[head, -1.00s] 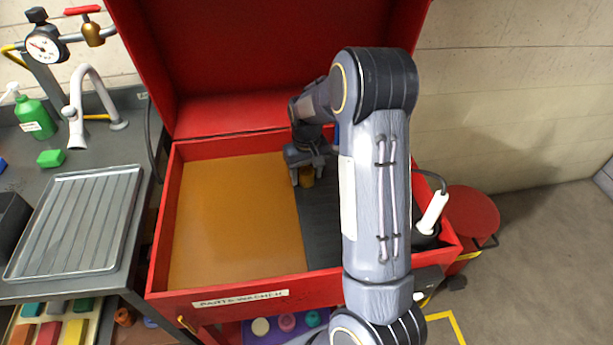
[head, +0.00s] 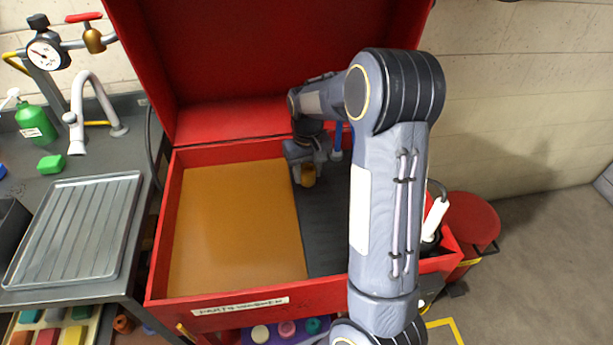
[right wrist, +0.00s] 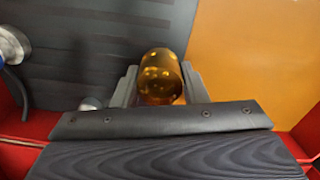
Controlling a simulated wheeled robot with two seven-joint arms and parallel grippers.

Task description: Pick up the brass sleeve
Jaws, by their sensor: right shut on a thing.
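The brass sleeve (head: 308,176) is a small golden cylinder inside the red parts washer (head: 160,228). In the right wrist view the brass sleeve (right wrist: 160,76) sits between the two grey fingers, its rounded side facing the camera. My right gripper (head: 306,168) is shut on it, over the dark ribbed shelf (head: 324,230) near the shelf's left edge. In the right wrist view my right gripper (right wrist: 158,85) has a finger on each side of the sleeve. I cannot tell how far the sleeve is above the shelf. My left gripper is not in view.
An amber liquid surface (head: 235,230) fills the washer's left part. The raised red lid (head: 260,60) stands behind. A blue-handled tool (head: 338,145) is close right of the gripper.

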